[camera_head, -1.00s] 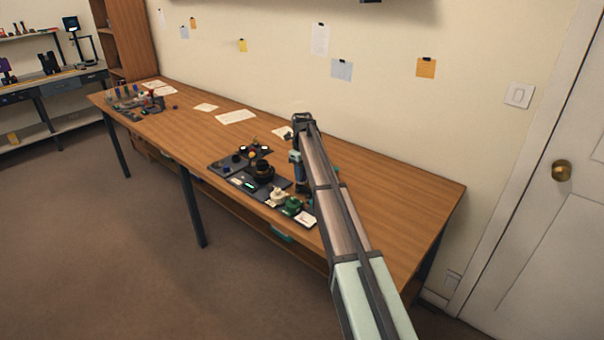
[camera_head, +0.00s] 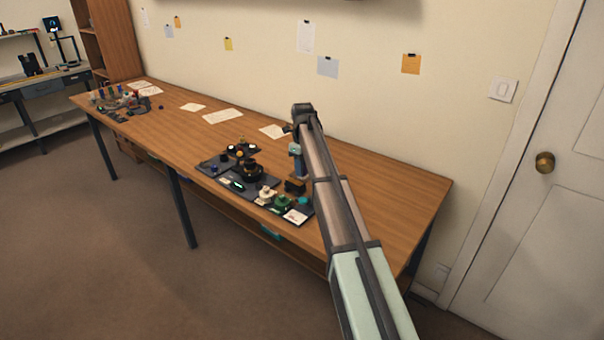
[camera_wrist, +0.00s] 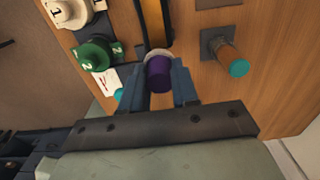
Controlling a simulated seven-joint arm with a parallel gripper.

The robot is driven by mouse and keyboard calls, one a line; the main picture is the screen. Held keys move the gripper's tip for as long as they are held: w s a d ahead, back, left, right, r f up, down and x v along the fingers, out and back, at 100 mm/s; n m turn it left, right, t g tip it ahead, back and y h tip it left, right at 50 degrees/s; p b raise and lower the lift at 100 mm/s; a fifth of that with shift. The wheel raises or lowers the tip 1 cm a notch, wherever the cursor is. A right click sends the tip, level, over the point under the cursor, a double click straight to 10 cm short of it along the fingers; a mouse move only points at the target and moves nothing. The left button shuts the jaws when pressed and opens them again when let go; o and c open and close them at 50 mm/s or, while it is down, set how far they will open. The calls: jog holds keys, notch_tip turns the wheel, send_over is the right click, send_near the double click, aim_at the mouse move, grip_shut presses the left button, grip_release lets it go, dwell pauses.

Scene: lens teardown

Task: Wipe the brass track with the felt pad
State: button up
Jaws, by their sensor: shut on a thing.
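My gripper (camera_wrist: 158,88) is shut on a purple-ended tool with a pale, fuzzy rim, which I take as the felt pad (camera_wrist: 159,74). The pad points away from the wrist camera, so its working face is hidden. A yellow-gold strip with dark edges, likely the brass track (camera_wrist: 166,14), runs up from just beyond the pad in the wrist view. I cannot tell whether the pad touches it. In the head view my gripper (camera_head: 298,172) hangs above the bench, right of the dark trays; the pad is not clear there.
A white knob (camera_wrist: 70,10) marked 1 and a green knob (camera_wrist: 97,54) marked 2 stand left of my gripper. A teal-ended wooden handle (camera_wrist: 228,60) on a dark base stands to the right. The wooden bench (camera_head: 390,195) is clear to the right.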

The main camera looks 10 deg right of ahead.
jog(key=shift+r, duration=2.05)
